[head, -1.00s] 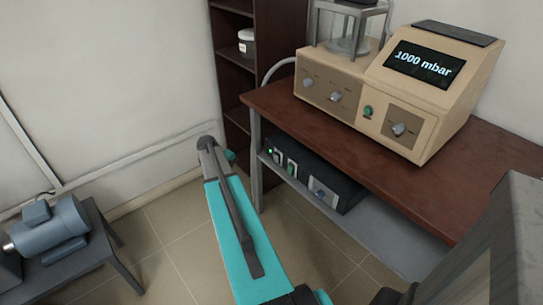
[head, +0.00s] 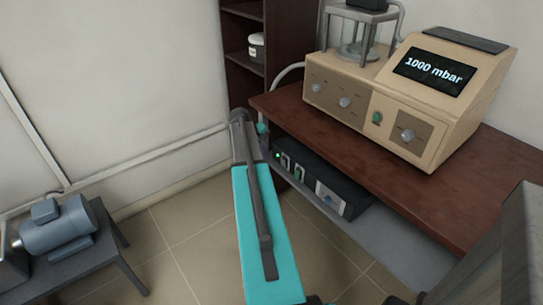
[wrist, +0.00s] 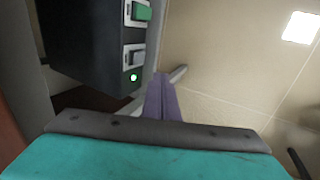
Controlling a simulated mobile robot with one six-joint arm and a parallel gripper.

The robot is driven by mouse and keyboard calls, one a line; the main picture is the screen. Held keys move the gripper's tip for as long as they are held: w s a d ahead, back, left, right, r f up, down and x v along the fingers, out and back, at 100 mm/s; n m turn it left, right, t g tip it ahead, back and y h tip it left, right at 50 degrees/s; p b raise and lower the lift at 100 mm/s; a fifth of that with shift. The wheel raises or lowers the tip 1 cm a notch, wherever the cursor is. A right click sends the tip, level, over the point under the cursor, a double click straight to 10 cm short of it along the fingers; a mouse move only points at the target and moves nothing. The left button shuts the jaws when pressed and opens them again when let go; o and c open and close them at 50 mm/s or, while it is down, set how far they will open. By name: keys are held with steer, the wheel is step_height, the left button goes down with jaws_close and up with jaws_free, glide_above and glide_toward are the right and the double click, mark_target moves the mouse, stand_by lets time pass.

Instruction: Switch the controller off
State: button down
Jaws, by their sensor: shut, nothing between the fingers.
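A black controller box (head: 318,170) sits on the lower shelf under the bench. Its front carries a lit green lamp (head: 278,155), a grey rocker switch (head: 286,162), a green rocker switch (head: 299,173) and a blue-grey part farther right. In the wrist view the box (wrist: 85,40) fills the upper left, with the green rocker (wrist: 141,11), the grey rocker (wrist: 134,57) and the lit lamp (wrist: 134,77). My gripper's purple fingers (wrist: 162,98) are shut and empty, just beside the lamp end of the front. Contact is not visible. In the head view my arm largely hides the gripper.
A beige instrument (head: 400,95) reading 1000 mbar stands on the brown bench (head: 290,110). A dark shelf unit (head: 243,80) stands behind. A blue motor (head: 58,228) sits on a low table at left. Open tiled floor lies between.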

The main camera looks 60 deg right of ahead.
mark_target(283, 163)
steer(key=s+d+f+p, duration=0.1)
steer(key=s+d+f, duration=0.1)
steer(key=d+f, duration=0.5)
steer(key=shift+s+d+f+p, duration=0.3)
steer(key=shift+f, duration=0.2)
steer(key=shift+w, duration=0.15)
stand_by(0.3)
